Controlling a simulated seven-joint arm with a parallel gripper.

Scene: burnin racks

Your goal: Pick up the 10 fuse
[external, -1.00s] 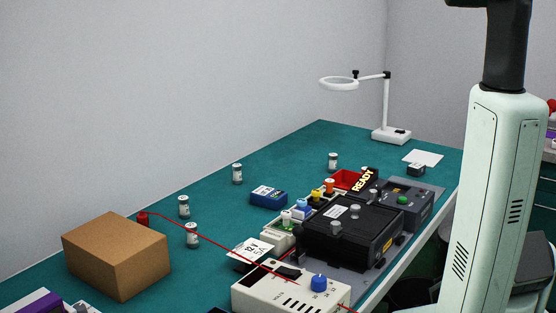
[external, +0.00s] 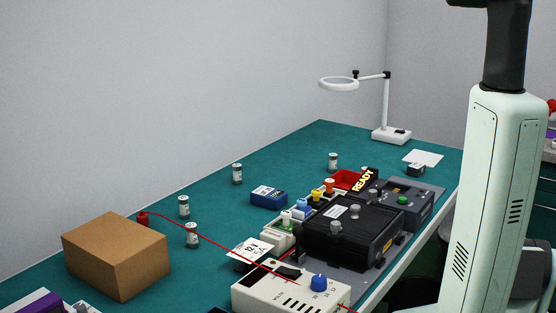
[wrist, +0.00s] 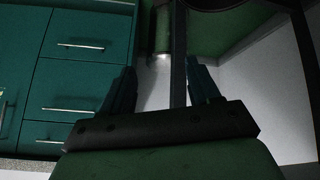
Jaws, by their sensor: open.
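Small fuse-like pieces with coloured tops stand in a row beside the black box in the external view: an orange one (external: 329,186), a yellow one (external: 316,196), a blue one (external: 303,207) and a green-white one (external: 287,217). Several white-labelled cylinders also stand on the table, one at the back left (external: 237,174) and one nearer (external: 192,236). The markings are too small to tell which is the 10 fuse. My gripper (wrist: 162,82) shows in the wrist view, open and empty, away from these pieces. It is not visible in the external view.
A brown box (external: 115,255) and a red wire (external: 225,246) lie at the left. A white meter with a blue knob (external: 319,282) is in front. A black box (external: 350,238), a blue box (external: 268,196) and a ring lamp (external: 388,134) stand on the table. Teal drawers (wrist: 80,75) show in the wrist view.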

